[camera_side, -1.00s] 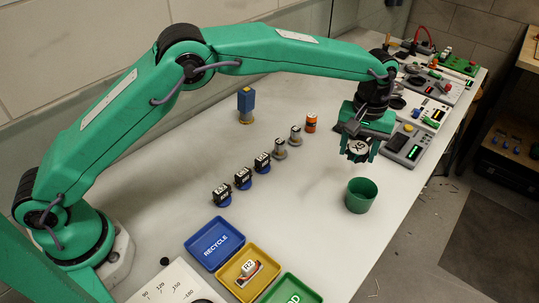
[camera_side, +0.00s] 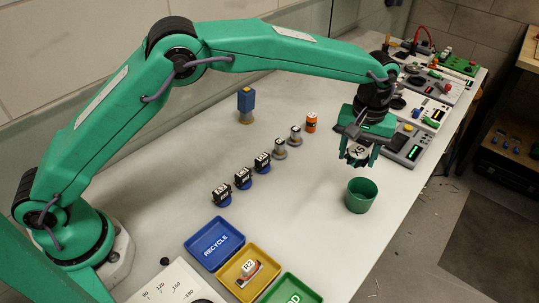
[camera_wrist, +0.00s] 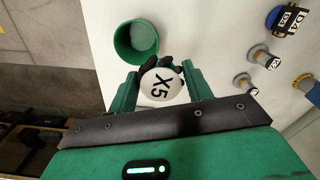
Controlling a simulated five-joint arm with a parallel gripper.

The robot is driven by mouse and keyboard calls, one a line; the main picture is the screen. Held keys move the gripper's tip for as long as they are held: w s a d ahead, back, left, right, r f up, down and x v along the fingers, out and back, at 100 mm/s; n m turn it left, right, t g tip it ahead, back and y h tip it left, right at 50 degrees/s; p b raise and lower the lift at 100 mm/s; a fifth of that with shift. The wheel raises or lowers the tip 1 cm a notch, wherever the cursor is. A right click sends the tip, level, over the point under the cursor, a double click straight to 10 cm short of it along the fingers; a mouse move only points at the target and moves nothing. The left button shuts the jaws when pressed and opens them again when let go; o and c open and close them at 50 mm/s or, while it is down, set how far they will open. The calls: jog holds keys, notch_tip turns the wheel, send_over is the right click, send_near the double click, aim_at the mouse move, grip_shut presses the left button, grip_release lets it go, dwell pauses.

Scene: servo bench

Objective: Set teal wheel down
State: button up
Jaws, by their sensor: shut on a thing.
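My gripper (camera_side: 360,155) is shut on a round thing marked X5 (camera_side: 357,152). The cup also shows in the wrist view (camera_wrist: 135,45), just beyond the held wheel. The cup looks empty.
Several servos, one marked Q4 or similar (camera_side: 243,179), stand in a row to the left. An orange cylinder (camera_side: 311,123) and a blue block (camera_side: 246,103) stand farther back. Blue (camera_side: 215,262), yellow (camera_side: 238,285) and green trays lie in front. The table around the cup is bare.

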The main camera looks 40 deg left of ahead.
jog(key=s+n, duration=0.2)
jog(key=s, duration=2.2)
send_over(295, 215)
notch_tip(295, 215, down, 7)
jog(key=shift+w+r, duration=0.1)
jog(key=shift+f, duration=0.2)
jog(key=shift+f, duration=1.85)
jog(key=shift+f, duration=0.15)
jog(key=o, duration=1)
